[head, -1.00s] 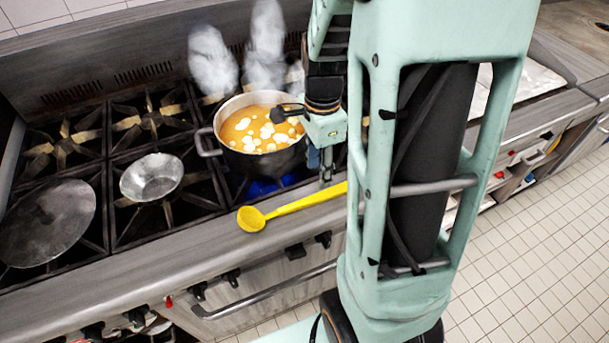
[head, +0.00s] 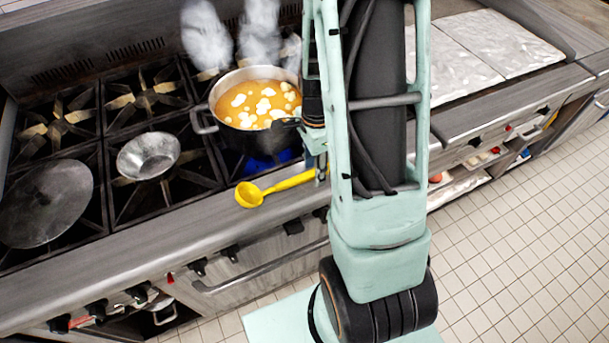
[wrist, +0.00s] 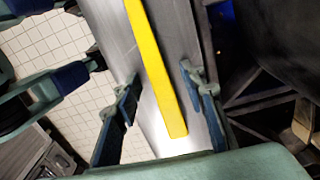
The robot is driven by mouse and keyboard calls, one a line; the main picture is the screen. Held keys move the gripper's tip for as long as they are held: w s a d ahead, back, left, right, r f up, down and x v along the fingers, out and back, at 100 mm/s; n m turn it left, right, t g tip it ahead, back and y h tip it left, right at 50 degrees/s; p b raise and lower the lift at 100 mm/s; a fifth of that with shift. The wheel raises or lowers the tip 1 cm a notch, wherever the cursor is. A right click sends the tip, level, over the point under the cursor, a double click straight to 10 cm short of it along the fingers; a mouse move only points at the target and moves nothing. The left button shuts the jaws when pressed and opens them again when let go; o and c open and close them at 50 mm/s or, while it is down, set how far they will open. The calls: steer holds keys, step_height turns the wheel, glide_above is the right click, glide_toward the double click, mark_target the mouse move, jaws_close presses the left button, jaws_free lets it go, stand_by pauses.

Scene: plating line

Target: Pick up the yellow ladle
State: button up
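The yellow ladle (head: 252,194) lies on the steel front ledge of the stove, its bowl at the left and its handle running right and slightly up until my arm hides its end. In the wrist view its yellow handle (wrist: 156,70) runs down between my two fingers, its end near the bottom of the gap. My gripper (wrist: 164,104) is open, with a blue-padded finger on each side of the handle and a visible gap to each. In the head view my gripper (head: 321,166) is low at the handle's right part, mostly hidden by my arm.
A steaming pot (head: 240,133) of orange soup with white pieces stands over a blue flame just behind the ladle. A small metal bowl (head: 148,156) and a round lid or pan (head: 45,203) rest on burners at the left. Foil-like sheets (head: 500,45) lie at the right.

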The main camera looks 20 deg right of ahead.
steer(key=shift+c, duration=0.4)
jaws_close()
